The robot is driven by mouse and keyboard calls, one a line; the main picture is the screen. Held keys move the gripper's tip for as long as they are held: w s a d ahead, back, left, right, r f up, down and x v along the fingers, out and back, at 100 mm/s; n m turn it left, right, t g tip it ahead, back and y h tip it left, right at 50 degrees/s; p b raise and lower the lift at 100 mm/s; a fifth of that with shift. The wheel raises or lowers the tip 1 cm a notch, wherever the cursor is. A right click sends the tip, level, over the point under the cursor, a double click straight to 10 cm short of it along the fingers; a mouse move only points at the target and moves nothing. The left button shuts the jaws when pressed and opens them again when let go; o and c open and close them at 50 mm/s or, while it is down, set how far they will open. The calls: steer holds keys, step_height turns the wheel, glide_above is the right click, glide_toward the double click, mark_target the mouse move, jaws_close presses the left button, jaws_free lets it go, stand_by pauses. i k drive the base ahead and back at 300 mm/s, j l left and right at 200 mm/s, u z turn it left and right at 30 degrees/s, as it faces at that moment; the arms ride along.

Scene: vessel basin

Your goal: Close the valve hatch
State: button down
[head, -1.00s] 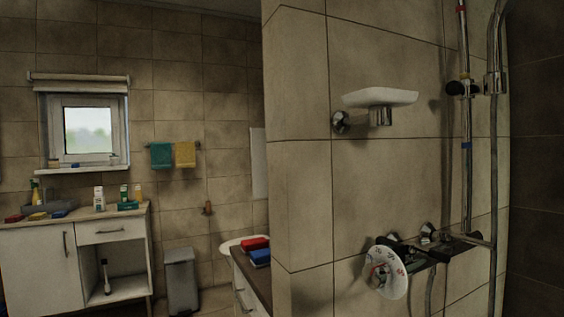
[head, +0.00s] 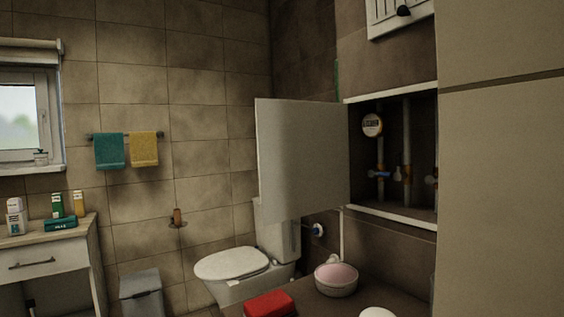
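The valve hatch (head: 302,155) is a plain pale grey door panel, right of the middle in the head view. It stands open, swung out to the left of a wall niche (head: 390,208) above the toilet. Inside the niche are vertical pipes, a round white meter (head: 372,125) and valves with blue and orange parts (head: 379,173). The right side of the niche is hidden by the tiled wall in front. My gripper is not in view.
A tiled wall edge (head: 500,180) fills the right side, close by. Below the hatch are a white toilet (head: 232,263), a pink-filled bowl (head: 336,280) and a red item (head: 268,304) on a dark countertop. A grey bin (head: 141,292) and a cabinet (head: 50,262) stand at left.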

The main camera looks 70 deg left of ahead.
mark_target(302, 147)
steer(key=j, duration=0.65)
steer(key=k+j, duration=0.15)
steer(key=j, duration=1.15)
steer(key=k+j, duration=0.15)
steer(key=j, duration=1.15)
steer(key=k+z, duration=0.05)
